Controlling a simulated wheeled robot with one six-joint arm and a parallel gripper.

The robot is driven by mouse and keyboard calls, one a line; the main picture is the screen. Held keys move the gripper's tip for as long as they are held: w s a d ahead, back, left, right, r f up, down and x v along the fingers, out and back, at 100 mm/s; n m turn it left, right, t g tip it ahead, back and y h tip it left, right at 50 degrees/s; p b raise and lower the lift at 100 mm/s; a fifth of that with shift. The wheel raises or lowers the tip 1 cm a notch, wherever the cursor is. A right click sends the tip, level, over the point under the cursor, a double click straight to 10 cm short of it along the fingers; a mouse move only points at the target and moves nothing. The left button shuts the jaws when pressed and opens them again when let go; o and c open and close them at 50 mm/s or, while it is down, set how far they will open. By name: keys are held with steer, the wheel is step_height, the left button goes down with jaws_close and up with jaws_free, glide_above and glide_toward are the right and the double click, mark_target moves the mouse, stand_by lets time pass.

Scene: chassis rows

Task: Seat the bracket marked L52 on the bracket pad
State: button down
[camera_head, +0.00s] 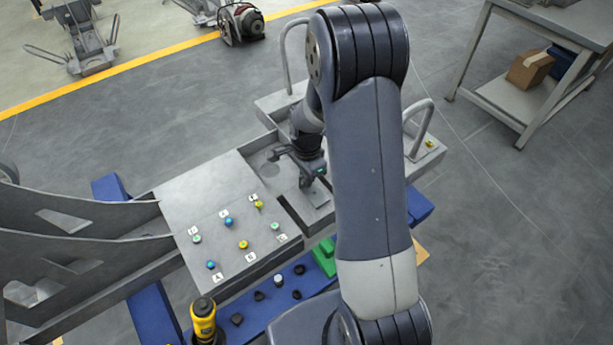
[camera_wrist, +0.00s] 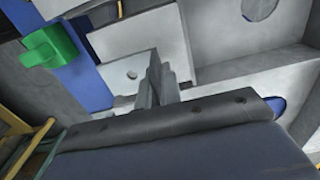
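My gripper (camera_head: 308,172) is low over the grey chassis (camera_head: 270,185), beside a recess right of the panel with coloured knobs. In the wrist view, narrow grey upright pieces (camera_wrist: 157,82) stand close together at my gripper's end. I cannot tell whether they are only fingers or include a held bracket, nor whether they touch the surface beyond. A small grey plate (camera_head: 318,207) lies just below my gripper in the head view; I cannot tell if it is the pad. No L52 marking is readable in either view.
The sloped panel (camera_head: 205,190) holds several coloured knobs and white labels. A green block (camera_head: 325,257) and several dark pieces sit on the blue beam (camera_head: 262,312). A yellow-and-black tool (camera_head: 203,318) stands at the front. Curved handles (camera_head: 420,128) rise behind; a workbench (camera_head: 545,60) is right.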

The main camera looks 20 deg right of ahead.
steer(key=shift+f+b, duration=0.6)
steer(key=shift+f, duration=0.2)
stand_by(0.4)
steer(key=shift+f+b, duration=0.85)
steer(key=shift+f, duration=0.15)
steer(key=c, duration=1.5)
jaws_free()
steer(key=shift+c, duration=0.2)
step_height(320, 180, up, 11)
steer(key=shift+f+p, duration=0.1)
steer(key=shift+p, duration=0.25)
step_height(320, 180, down, 11)
steer(key=shift+r+b, duration=0.2)
steer(key=shift+b, duration=0.1)
steer(key=shift+r+p, duration=0.5)
